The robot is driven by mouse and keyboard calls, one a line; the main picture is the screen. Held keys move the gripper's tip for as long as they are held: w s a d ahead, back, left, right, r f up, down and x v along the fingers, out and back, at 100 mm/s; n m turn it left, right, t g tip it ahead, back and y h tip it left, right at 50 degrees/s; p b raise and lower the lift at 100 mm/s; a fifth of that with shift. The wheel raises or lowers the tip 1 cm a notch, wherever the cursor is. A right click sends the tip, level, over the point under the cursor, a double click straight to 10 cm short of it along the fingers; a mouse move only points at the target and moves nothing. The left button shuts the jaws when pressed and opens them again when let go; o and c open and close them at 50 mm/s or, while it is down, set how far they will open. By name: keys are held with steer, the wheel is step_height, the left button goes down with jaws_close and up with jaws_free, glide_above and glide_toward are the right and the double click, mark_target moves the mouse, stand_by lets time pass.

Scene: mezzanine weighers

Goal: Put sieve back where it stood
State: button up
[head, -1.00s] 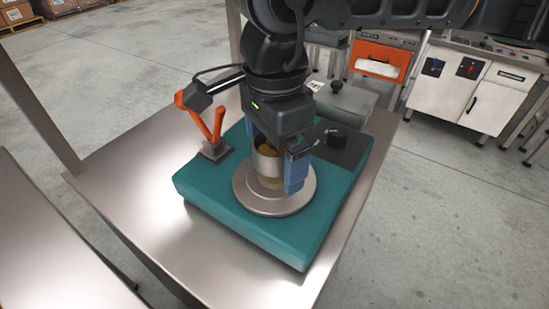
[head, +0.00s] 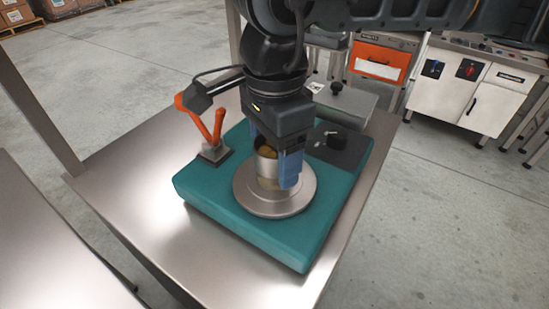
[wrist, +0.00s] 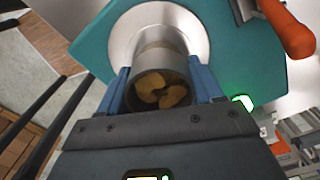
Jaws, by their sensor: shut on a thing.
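The sieve (head: 267,168) is a small metal cylinder with yellow-brown pieces inside. It stands upright over the round metal plate (head: 253,206) of a teal machine (head: 312,238). My gripper (head: 272,178) points down from above, its blue fingers shut on the sieve's sides. In the wrist view the sieve (wrist: 152,62) sits between both fingertips (wrist: 160,75), with the plate (wrist: 192,25) beyond it. The sieve's lower edge seems to be at the plate; I cannot tell whether they touch.
An orange-handled clamp (head: 213,135) stands at the machine's back left corner. A dark control panel with a knob (head: 338,140) is at its back right. A grey box with a black knob (head: 345,100) is behind. The steel table (head: 130,185) is clear at left.

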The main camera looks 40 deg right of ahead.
steer(key=shift+r, duration=0.45)
steer(key=r, duration=0.3)
steer(key=shift+s+d+r+b, duration=0.2)
steer(key=shift+s+r+b, duration=0.1)
steer(key=shift+b, duration=0.05)
steer(key=s+d+r+b, duration=0.4)
steer(key=s+r, duration=0.2)
steer(key=s, duration=0.4)
steer(key=shift+r, duration=0.25)
steer(key=shift+d, duration=0.1)
